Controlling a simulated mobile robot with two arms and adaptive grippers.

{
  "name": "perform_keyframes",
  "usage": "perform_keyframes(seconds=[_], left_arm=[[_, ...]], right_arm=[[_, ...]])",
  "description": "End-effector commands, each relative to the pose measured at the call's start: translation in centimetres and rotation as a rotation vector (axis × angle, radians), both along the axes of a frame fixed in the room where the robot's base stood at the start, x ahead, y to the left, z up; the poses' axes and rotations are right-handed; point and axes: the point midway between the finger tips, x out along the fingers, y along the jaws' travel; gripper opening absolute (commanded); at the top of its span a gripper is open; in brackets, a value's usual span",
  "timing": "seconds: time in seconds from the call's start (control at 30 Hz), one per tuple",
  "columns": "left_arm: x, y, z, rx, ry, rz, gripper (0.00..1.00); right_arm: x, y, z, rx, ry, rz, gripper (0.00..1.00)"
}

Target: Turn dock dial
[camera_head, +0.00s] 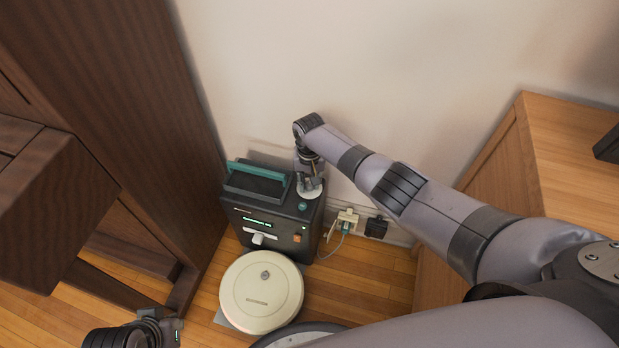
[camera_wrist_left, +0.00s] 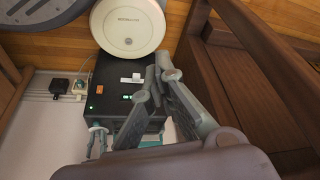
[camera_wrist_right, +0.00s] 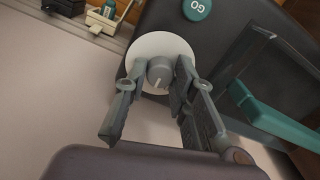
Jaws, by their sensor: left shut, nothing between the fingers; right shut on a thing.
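The dock (camera_head: 265,222) is a dark box with a teal handle (camera_head: 240,165), standing on the floor against the wall. Its dial (camera_wrist_right: 160,72) is a grey knob with a pale pointer line, on a white round plate (camera_wrist_right: 148,45) on the dock's top. My right gripper (camera_wrist_right: 160,80) is shut on the dial, one finger on each side; it also shows from above in the head view (camera_head: 310,184). My left gripper (camera_wrist_left: 160,80) is shut and empty, away from the dock; in the head view part of it (camera_head: 158,325) shows at the bottom left.
A teal GO button (camera_wrist_right: 197,9) sits near the dial. The dock's front has a green display (camera_head: 257,222), a white lever (camera_head: 258,238) and an orange switch (camera_head: 297,238). A cream robot vacuum (camera_head: 262,290) lies before it. Dark wooden furniture (camera_head: 110,100) stands left, a wooden cabinet (camera_head: 570,150) right.

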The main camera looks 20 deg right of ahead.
Motion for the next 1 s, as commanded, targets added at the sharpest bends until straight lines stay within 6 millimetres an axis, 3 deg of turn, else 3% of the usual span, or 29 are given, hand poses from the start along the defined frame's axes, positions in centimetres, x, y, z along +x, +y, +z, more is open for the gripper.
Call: perform_keyframes(seconds=[0.1,0.4,0.7,1.0], left_arm=[[0.5,-0.1,-2.7,0.002,0.025,-0.001,0.0],[1.1,-0.3,-6.8,0.002,0.042,-0.005,0.0],[1.1,-0.4,-9.0,0.002,0.053,-0.007,0.0],[1.1,-0.4,-9.9,0.002,0.058,-0.008,0.0]], right_arm=[[0.0,0.2,0.4,0.003,0.001,-0.113,0.0],[0.1,0.2,0.3,0.004,-0.001,-0.398,0.0],[0.1,0.1,0.2,0.003,-0.002,-0.642,0.0],[0.2,0.0,0.2,0.002,-0.004,-0.793,0.0]])
